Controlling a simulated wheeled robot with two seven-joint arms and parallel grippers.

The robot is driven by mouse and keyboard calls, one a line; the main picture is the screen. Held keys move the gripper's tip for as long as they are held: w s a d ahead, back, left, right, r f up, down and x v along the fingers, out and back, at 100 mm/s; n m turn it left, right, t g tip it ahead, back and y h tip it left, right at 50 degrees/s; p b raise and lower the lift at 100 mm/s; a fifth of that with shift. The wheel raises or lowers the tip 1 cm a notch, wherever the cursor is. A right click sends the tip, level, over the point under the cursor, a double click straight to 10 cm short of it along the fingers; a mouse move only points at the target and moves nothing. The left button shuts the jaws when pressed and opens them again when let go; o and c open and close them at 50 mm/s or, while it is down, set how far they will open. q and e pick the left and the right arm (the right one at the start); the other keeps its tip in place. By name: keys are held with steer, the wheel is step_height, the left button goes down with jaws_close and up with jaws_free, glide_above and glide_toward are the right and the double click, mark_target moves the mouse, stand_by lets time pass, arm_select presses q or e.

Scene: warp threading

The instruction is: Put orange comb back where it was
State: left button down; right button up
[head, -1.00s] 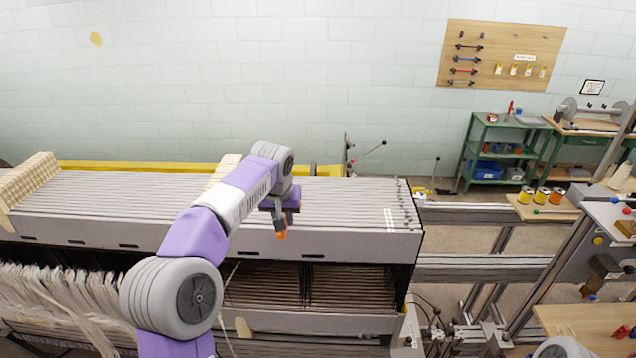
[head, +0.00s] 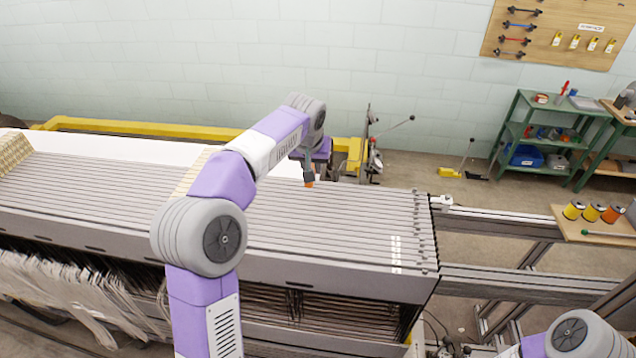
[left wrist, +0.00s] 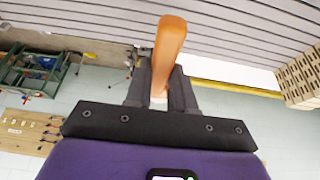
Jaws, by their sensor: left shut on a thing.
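My left gripper (head: 309,176) is shut on an orange object (head: 309,184), which I take to be the orange comb. In the left wrist view its smooth, rounded orange handle (left wrist: 170,42) sticks out from between the dark fingers (left wrist: 160,88). The fingers hide its other end. In the head view only a small orange tip shows below the gripper, over the rear part of the rack of long grey bars (head: 340,225). I cannot tell how high above the bars it is. My right gripper is out of view; only part of my right arm shows at bottom right.
A yellow beam (head: 140,128) runs behind the rack. At right, a green shelf (head: 520,130) stands by the wall under a wooden tool board (head: 550,62). Thread spools (head: 593,212) stand on a wooden shelf at far right. White threads (head: 75,290) hang at lower left.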

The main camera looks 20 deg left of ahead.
mark_target(313, 194)
arm_select(q)
steer(key=f, duration=0.8)
steer(key=shift+s, duration=0.25)
steer(key=shift+w, duration=0.1)
steer(key=shift+f, duration=0.15)
steer(key=c, duration=1)
jaws_free()
steer(key=shift+o, duration=0.2)
steer(key=v, duration=1.2)
